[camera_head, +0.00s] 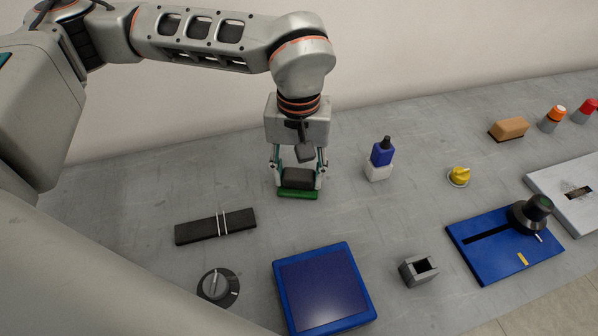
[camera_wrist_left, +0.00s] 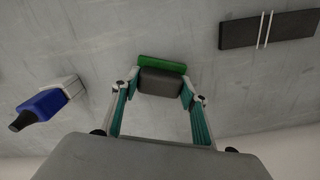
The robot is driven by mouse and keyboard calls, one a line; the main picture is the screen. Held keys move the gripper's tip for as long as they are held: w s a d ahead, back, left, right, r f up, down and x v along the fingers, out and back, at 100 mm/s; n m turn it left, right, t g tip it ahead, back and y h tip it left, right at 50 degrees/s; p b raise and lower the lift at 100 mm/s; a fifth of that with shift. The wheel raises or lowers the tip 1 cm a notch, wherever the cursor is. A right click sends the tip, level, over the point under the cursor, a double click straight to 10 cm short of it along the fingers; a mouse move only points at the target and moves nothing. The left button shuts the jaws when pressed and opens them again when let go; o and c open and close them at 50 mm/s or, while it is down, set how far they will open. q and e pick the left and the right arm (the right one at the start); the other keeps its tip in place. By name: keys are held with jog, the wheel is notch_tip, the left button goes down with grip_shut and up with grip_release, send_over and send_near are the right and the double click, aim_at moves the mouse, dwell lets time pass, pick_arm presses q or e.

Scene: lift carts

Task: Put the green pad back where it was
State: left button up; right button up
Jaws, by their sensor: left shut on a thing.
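The green pad (camera_head: 298,194) is a green strip under a dark grey block. My left gripper (camera_head: 298,180) points down with its fingers on either side of the dark block and is shut on it. In the left wrist view the pad (camera_wrist_left: 163,65) shows between the fingertips of the gripper (camera_wrist_left: 160,88), with the green strip along its far edge. It is at or just above the grey table; I cannot tell whether it touches. My right gripper is not in view.
A black bar with white bands (camera_head: 215,226) lies left of the pad, and a blue bottle on a white block (camera_head: 380,158) stands right. A grey dial (camera_head: 217,287), blue-framed panel (camera_head: 322,288) and hollow grey block (camera_head: 418,270) are nearer. The table around the pad is clear.

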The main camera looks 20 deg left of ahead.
aim_at(299, 174)
pick_arm(q)
jog(key=shift+f, duration=0.15)
jog(key=o, duration=1)
notch_tip(299, 174, up, 12)
jog(key=shift+r+p, duration=0.2)
jog(key=shift+p, duration=0.35)
